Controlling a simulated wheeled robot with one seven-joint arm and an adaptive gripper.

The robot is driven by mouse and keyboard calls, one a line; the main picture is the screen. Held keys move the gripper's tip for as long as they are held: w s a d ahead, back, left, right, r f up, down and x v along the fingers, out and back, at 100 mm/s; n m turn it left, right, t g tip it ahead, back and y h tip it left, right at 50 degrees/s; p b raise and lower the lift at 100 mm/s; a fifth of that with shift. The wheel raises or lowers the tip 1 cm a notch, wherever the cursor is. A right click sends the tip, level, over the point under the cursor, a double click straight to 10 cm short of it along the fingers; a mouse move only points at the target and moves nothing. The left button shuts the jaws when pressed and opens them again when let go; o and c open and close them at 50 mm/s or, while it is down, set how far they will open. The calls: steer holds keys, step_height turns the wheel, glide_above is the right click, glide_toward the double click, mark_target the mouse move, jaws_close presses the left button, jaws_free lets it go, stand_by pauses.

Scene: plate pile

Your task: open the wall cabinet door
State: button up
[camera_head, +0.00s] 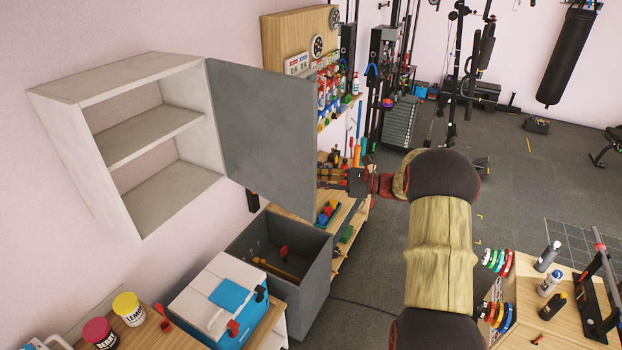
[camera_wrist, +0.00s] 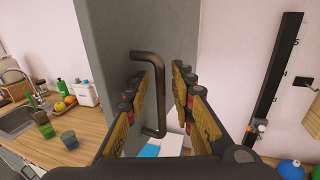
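The pale wall cabinet (camera_head: 155,138) is on the wall at the left of the head view, with its two shelf spaces bare. Its grey door (camera_head: 262,130) stands wide open, swung out on the right-side hinge. The door also fills the left middle of the wrist view (camera_wrist: 112,45). A dark bar handle (camera_wrist: 160,97) stands upright on the door face, between my fingers as seen from the wrist. My gripper (camera_wrist: 161,76) is open, its fingers apart with a gap to the handle on the right. In the head view my gripper (camera_head: 333,178) is partly hidden behind the door's free edge.
Below the door are an open grey bin (camera_head: 305,262) and a blue and white cooler (camera_head: 215,300). A pegboard shelf with bottles (camera_head: 335,90) stands beyond the door. A wooden table (camera_head: 540,290) with bottles is at the lower right. The floor right of my arm has free room.

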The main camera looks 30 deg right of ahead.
steer(key=v, duration=1.2)
